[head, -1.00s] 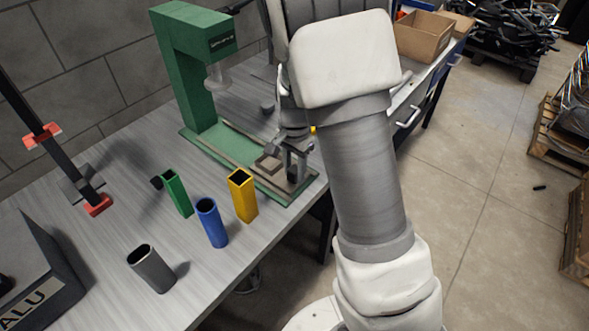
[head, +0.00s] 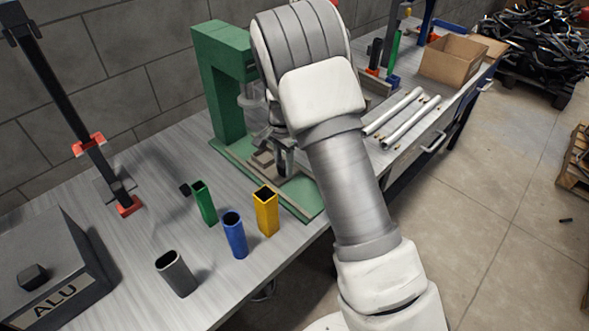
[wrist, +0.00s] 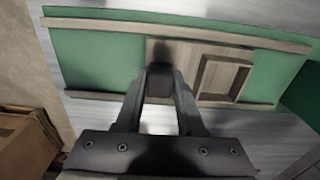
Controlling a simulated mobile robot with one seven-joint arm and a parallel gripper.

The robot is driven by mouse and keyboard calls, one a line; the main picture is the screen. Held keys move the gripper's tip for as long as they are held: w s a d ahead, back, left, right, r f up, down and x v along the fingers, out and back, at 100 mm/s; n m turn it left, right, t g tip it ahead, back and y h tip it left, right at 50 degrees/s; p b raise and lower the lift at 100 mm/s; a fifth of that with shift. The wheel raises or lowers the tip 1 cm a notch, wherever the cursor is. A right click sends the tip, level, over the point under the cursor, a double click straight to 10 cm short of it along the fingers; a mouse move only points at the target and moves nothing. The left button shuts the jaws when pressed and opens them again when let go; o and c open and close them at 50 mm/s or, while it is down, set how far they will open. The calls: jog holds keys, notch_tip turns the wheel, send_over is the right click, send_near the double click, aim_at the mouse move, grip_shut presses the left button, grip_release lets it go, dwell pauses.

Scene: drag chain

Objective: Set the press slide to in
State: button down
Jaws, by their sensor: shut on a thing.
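The green press (head: 222,85) stands on the bench with its base (head: 300,197) reaching toward the front edge. The press slide (head: 262,162), a tan plate with a raised square frame, lies between two rails on that base. In the wrist view the slide (wrist: 198,62) shows its frame at right, toward the green column side. My gripper (head: 284,168) is low over the base, partly under the press head. In the wrist view my gripper (wrist: 160,90) is shut on the slide's dark handle (wrist: 161,84). My arm hides part of the press head and ram.
Green (head: 203,203), blue (head: 234,236), yellow (head: 266,212) and grey (head: 176,273) tubes stand left of the base. A grey ALU box (head: 50,265) is at far left. White rods (head: 405,118) and a cardboard box (head: 452,60) lie to the right.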

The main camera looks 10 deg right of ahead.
jog(key=shift+w, duration=0.15)
jog(key=c, duration=0.5)
grip_release()
jog(key=shift+r, duration=0.15)
notch_tip(320, 180, up, 17)
jog(key=shift+r+p, duration=0.1)
jog(key=shift+p, duration=0.9)
